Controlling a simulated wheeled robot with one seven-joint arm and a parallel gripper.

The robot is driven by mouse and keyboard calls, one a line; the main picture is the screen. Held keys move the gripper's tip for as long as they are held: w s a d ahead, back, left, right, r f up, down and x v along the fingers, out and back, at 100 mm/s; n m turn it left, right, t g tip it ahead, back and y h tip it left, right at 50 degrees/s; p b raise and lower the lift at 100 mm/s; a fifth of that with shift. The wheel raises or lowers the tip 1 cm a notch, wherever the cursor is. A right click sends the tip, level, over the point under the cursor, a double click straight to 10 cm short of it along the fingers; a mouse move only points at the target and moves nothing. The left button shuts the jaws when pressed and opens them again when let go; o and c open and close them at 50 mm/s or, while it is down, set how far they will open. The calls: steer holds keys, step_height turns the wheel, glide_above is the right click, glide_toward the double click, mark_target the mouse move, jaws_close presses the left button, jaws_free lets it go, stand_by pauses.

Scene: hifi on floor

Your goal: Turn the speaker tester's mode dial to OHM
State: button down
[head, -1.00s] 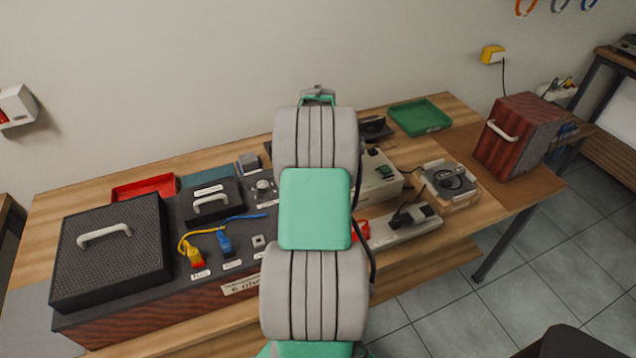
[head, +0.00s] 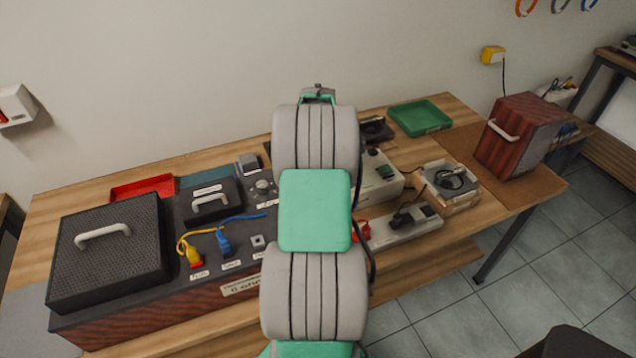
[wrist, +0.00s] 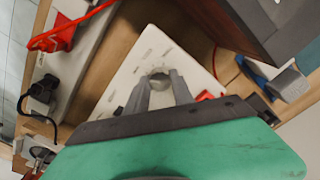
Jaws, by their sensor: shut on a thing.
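In the wrist view the speaker tester shows as a white panel (wrist: 124,72) with small dark markings. Its round grey mode dial (wrist: 160,74) sits between the fingertips of my gripper (wrist: 161,84), which is shut on it. The fingers cover part of the dial, and I cannot read its pointer or the labels. In the head view a pale box (head: 381,186), which seems to be the tester, is partly hidden behind my arm. My gripper and the dial are hidden there.
A dark unit with a red-brown front (head: 180,302) and colored plugs stands left of my arm. A white power strip (head: 395,231) with a red plug lies right of it. A green tray (head: 420,118) and a red-brown box (head: 520,136) stand farther right.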

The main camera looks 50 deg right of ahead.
stand_by(0.4)
steer(key=c, duration=1.1)
jaws_free()
step_height(320, 180, up, 8)
steer(key=shift+f+b, duration=0.1)
steer(key=shift+b, duration=0.25)
